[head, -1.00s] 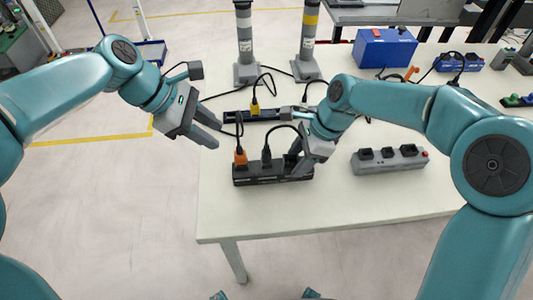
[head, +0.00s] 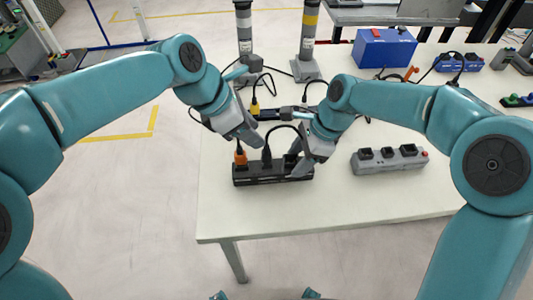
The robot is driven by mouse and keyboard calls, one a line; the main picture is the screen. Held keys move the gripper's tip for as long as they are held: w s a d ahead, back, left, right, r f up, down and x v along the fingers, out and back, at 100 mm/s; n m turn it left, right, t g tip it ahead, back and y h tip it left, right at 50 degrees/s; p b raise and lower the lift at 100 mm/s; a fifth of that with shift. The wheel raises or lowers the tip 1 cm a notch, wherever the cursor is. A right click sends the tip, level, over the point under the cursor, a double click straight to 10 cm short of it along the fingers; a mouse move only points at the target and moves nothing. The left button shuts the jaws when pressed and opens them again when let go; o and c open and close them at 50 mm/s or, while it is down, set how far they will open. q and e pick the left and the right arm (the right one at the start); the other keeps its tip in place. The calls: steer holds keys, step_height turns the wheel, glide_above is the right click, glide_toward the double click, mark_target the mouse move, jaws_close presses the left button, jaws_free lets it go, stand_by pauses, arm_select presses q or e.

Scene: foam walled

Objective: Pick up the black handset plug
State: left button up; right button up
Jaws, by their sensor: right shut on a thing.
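A black plug (head: 266,154) with a black cable stands upright in the middle of a black power strip (head: 272,180) on the white table; I take it to be the handset plug. An orange plug (head: 240,157) stands to its left in the same strip. My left gripper (head: 257,143) is just above and left of the black plug; its fingers look apart with nothing between them, and I see no contact. My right gripper (head: 295,172) is down at the strip's right end and is shut on the strip there; its fingers partly hide that end.
A grey power strip (head: 390,160) with several black sockets lies to the right. Two posts and a blue box (head: 384,48) stand at the back. The table's front is clear.

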mark_target(267, 152)
arm_select(q)
steer(key=x, duration=0.4)
steer(key=shift+w+d+f, duration=0.1)
steer(key=shift+w+f, duration=0.05)
steer(key=shift+f, duration=0.25)
jaws_close()
arm_select(e)
steer(key=shift+w, duration=0.1)
